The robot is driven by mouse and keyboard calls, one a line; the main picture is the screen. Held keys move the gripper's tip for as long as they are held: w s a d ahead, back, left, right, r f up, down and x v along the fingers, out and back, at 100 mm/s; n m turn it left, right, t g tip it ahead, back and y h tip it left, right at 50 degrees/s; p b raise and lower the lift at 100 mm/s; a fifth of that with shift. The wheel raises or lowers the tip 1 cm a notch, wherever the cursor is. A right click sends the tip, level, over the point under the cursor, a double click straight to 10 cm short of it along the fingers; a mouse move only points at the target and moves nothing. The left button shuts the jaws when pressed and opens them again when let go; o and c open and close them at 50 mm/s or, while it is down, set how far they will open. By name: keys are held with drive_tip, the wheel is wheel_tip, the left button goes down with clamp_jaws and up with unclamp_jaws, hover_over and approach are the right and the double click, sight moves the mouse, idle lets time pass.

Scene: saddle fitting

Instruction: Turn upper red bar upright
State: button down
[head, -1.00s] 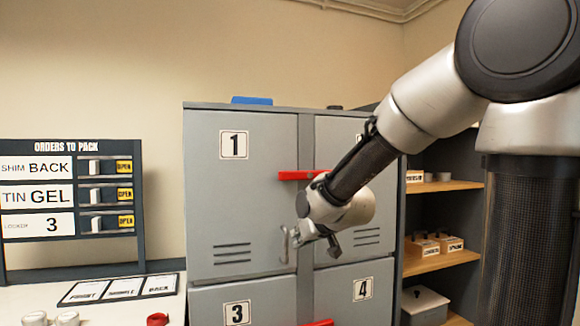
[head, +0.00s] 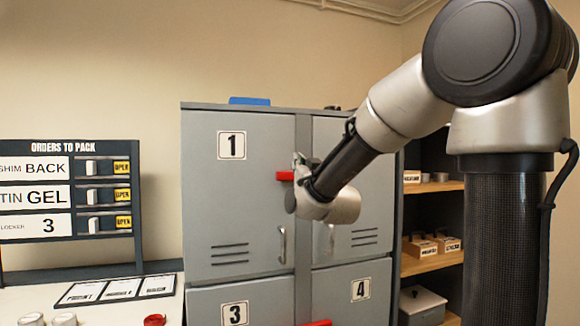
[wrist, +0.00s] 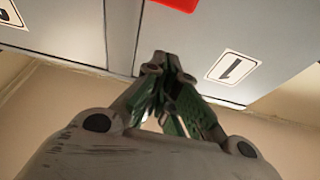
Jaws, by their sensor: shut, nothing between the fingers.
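The upper red bar (head: 285,176) lies level across the divider between the two upper locker doors in the head view. Only its left end shows; my arm hides the rest. It also shows at the top edge of the wrist view (wrist: 175,4), partly cut off. My gripper (head: 300,160) is in front of the lockers with its fingers pointing up, close to the bar in the picture. In the wrist view my gripper (wrist: 160,62) is shut and empty, its fingertips apart from the bar in the picture. I cannot tell the depth gap.
Locker door 1 (head: 232,205) is closed, with a handle (head: 283,245) at its lower right. A lower red bar (head: 318,323) shows at the bottom edge. Open shelves (head: 432,262) with boxes stand right. An order board (head: 70,200) and white table are left.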

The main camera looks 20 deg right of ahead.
wheel_tip(320, 180, up, 3)
hover_over(283, 174)
drive_tip(key=s, duration=0.2)
drive_tip(key=shift+d, duration=0.45)
drive_tip(key=f, duration=0.3)
drive_tip(key=shift+w, duration=0.25)
drive_tip(key=shift+f, duration=0.45)
